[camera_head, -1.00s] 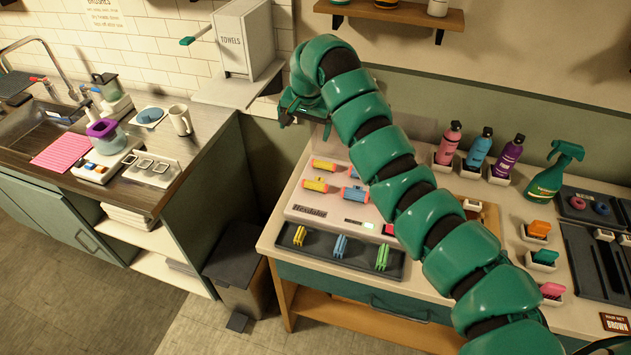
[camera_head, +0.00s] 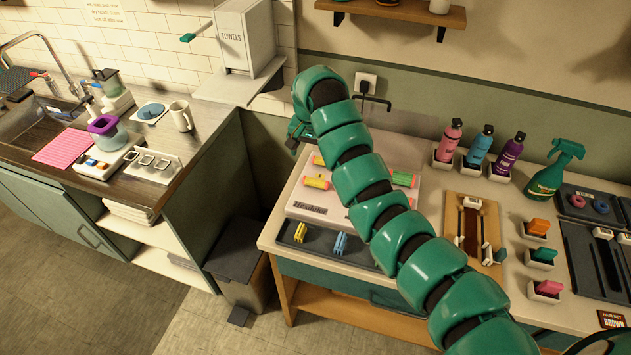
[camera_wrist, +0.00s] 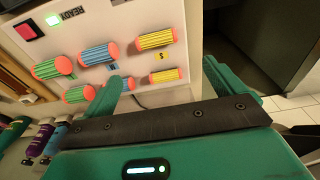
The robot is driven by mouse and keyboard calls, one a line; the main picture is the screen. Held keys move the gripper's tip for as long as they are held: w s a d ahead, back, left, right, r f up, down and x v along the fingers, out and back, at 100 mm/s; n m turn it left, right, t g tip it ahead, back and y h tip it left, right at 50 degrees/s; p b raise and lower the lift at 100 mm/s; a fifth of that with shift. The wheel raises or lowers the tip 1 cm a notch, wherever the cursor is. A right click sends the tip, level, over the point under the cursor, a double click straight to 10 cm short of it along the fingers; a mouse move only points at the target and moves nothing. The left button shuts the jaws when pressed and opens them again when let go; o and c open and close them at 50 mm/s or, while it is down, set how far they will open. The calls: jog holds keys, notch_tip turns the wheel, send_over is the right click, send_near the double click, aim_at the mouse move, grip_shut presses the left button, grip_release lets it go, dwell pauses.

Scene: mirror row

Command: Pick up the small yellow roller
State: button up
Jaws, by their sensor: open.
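The small yellow roller (camera_wrist: 165,75) has orange ends and lies on the sloped white panel of the heater box. It shows at the box's back left in the head view (camera_head: 319,160). A larger yellow roller (camera_wrist: 157,38) lies beside it, nearer the box's front. My gripper (camera_wrist: 162,70) is open and empty. In the wrist view the small yellow roller appears between its two teal fingertips; the remaining distance is unclear. In the head view my gripper (camera_head: 296,136) is behind the box's back left corner, its fingers mostly hidden.
A blue roller (camera_wrist: 98,52) and a green roller (camera_wrist: 52,68) share the panel, each with a smaller one behind. A dark clip tray (camera_head: 317,243) lies in front. Bottles (camera_head: 448,143) and a wooden tray (camera_head: 450,222) stand right. A floor gap lies left of the table.

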jog(key=p, duration=0.2)
send_over(316, 180)
jog(key=f, duration=0.4)
jog(key=shift+w+a+f, duration=0.25)
jog(key=shift+f, duration=0.1)
jog(key=shift+s+d+f+p, duration=0.1)
jog(key=shift+s+f+p, duration=0.1)
jog(key=shift+f+p, duration=0.45)
jog(key=shift+s+f+p, duration=0.15)
jog(key=shift+f+p, duration=0.25)
jog(key=shift+f, duration=0.2)
jog(key=shift+s+f+p, duration=0.15)
jog(key=shift+f+p, duration=0.2)
jog(key=shift+f, duration=0.2)
jog(key=shift+w+f, duration=0.25)
jog(key=shift+f, duration=0.7)
jog(key=c, duration=1)
